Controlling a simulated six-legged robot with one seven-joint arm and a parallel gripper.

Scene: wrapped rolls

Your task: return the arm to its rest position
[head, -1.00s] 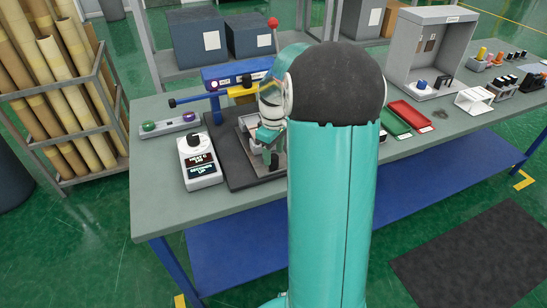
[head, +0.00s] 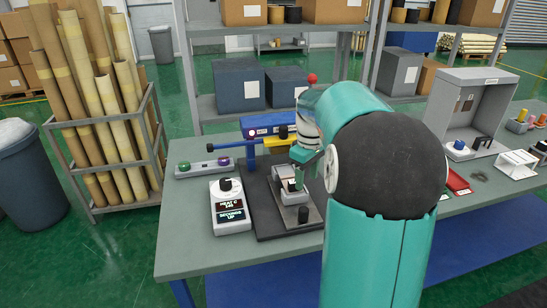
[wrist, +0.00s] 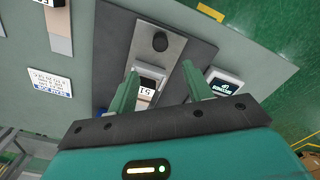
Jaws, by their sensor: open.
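My gripper (wrist: 160,78) is open in the wrist view, its two green fingers spread apart. A small dark block with a white numbered face (wrist: 148,88) shows between the fingers; I cannot tell how far below them it lies. It sits on a grey fixture plate (wrist: 158,55) with a black knob. In the head view my gripper (head: 289,184) is low over the fixture on the bench (head: 185,245), and my arm's turquoise links partly cover it. Nothing is visibly held.
A blue press arm with a yellow part (head: 275,142) and a red-ball lever (head: 311,78) stand close behind my gripper. A white control box (head: 229,207) is to its left.

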